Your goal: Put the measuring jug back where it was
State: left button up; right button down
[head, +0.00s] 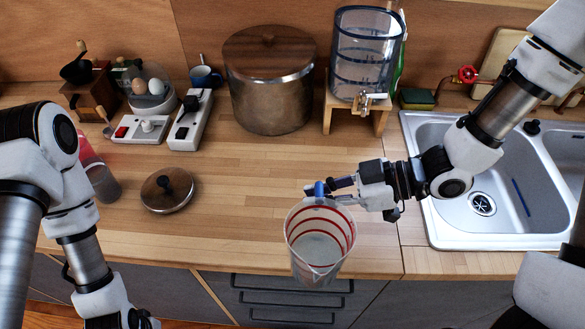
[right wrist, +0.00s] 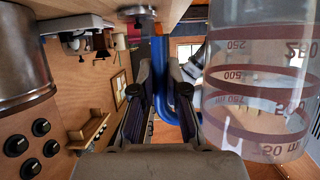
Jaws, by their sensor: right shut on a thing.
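The measuring jug (head: 318,245) is clear with red rings and a blue handle (head: 319,190). It is upright near the front edge of the wooden counter, its lower part overlapping the drawer fronts in the head view. My right gripper (head: 335,188) is shut on the blue handle from the right. In the right wrist view the jug (right wrist: 258,85) is at the right, with the blue handle (right wrist: 180,90) between the fingers (right wrist: 155,90). The fingers of my left gripper are out of the frame; only my left arm shows at the lower left.
The counter (head: 260,185) is clear behind the jug. A round lid (head: 168,190) lies to the left. A large pot (head: 268,85), a water dispenser (head: 366,55) on a wooden stand and a power strip (head: 190,120) stand behind. A sink (head: 480,205) is at the right.

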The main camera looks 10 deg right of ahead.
jog(key=w+f, duration=0.1)
jog(key=w, duration=0.3)
jog(key=w+a+f+p, duration=0.1)
jog(key=w+f, duration=0.1)
jog(key=w, duration=0.2)
jog(key=w+f, duration=0.1)
jog(key=w, duration=0.4)
jog(key=shift+a+f+p, duration=0.25)
jog(key=shift+a+p, duration=0.1)
jog(key=shift+w+f, duration=0.1)
jog(key=c, duration=1.6)
grip_release()
jog(key=shift+f, duration=0.1)
jog(key=o, duration=0.4)
